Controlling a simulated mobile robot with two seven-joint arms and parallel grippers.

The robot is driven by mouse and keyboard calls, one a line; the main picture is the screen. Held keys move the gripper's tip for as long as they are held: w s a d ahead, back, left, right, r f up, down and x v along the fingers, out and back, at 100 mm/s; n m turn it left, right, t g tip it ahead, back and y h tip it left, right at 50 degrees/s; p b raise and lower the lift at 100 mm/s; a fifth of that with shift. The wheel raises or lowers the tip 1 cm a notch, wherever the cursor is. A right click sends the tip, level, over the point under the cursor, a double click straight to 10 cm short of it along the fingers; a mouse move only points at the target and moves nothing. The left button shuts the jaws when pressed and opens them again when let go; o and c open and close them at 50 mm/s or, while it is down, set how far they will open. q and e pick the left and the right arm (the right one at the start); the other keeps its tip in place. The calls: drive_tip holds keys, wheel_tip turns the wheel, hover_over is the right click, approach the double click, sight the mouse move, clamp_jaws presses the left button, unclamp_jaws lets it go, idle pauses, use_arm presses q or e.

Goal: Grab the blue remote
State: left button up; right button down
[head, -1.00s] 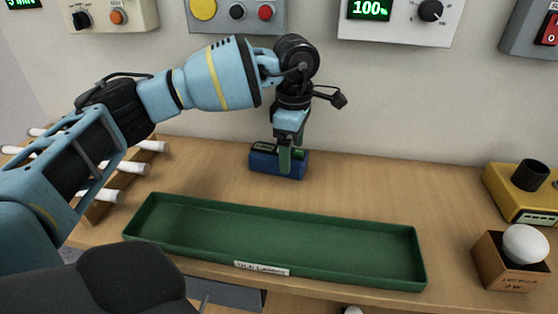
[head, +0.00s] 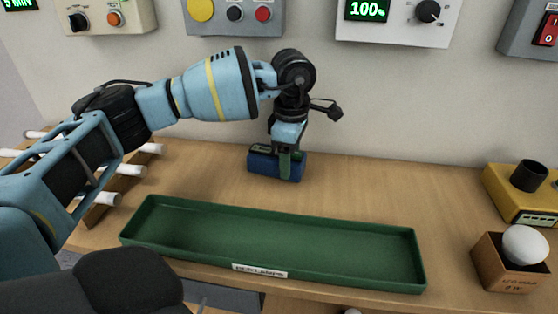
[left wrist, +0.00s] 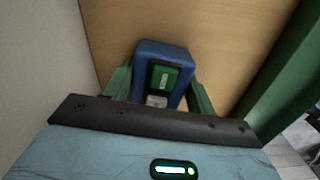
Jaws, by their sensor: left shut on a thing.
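The blue remote (head: 262,163) is a small blue box near the back of the wooden table, close to the wall. In the left wrist view the blue remote (left wrist: 152,50) shows a green button and a pale patch on its top. My left gripper (head: 287,166) points down over it, with green fingers on either side. In the left wrist view the left gripper (left wrist: 160,90) is shut on the remote's two sides. The remote appears to rest on the table. My right gripper is not in view.
A long, empty green tray (head: 270,240) lies in front of the remote. A rack of white tubes (head: 115,185) stands at the left. A yellow device (head: 520,195) and a box with a white bulb (head: 512,262) stand at the right. Control panels (head: 235,15) hang on the wall.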

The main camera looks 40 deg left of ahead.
use_arm(q)
drive_tip(key=shift+r, duration=0.1)
drive_tip(key=shift+r, duration=0.6)
wheel_tip(320, 180, up, 2)
drive_tip(key=shift+r, duration=0.15)
drive_tip(key=s, duration=0.5)
drive_tip(key=s+d+r, duration=0.1)
drive_tip(key=s, duration=0.4)
drive_tip(key=s+p, duration=0.1)
drive_tip(key=s, duration=0.5)
drive_tip(key=shift+d+r, duration=0.2)
drive_tip(key=shift+d, duration=0.15)
